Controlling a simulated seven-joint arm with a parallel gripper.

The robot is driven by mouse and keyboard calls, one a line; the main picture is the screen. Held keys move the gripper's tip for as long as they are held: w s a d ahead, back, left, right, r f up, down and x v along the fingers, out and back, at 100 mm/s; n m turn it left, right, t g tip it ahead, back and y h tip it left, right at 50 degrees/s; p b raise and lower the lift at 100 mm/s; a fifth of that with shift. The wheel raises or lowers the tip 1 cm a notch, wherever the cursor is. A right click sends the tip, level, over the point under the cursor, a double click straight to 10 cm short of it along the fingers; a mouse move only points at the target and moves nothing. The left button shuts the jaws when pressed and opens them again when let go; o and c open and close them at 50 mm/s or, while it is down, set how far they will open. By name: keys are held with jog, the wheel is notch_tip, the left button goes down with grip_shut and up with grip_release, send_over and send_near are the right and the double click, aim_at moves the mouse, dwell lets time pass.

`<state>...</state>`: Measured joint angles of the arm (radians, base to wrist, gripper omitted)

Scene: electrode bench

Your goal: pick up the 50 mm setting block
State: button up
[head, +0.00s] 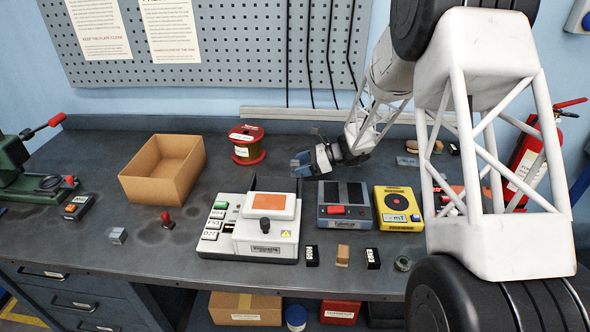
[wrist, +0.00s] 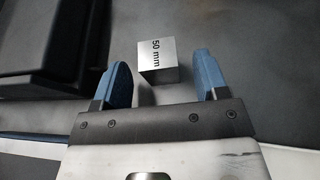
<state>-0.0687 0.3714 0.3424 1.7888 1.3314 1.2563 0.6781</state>
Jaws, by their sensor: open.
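The 50 mm setting block (wrist: 158,62) is a small silvery-grey metal cube marked "50 mm" on its top, in the wrist view. It stands on the dark bench top. My gripper (wrist: 163,72) is open, with one blue finger to each side of the block in the picture and a gap on both sides. How far the fingertips are above the bench I cannot tell. In the head view my gripper (head: 301,164) is over the back of the bench, behind the white device. I cannot make out the 50 mm block there.
A black box-like body (wrist: 65,40) stands left of the block in the wrist view. In the head view, the white device (head: 250,238), a grey unit (head: 345,220) and a red spool (head: 246,146) are near my gripper. Another metal cube (head: 118,236) stands far left, by clear bench.

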aim_at(295, 163)
jog(key=shift+x, duration=1.2)
grip_shut()
jog(key=shift+r, duration=0.15)
jog(key=shift+r, duration=4.9)
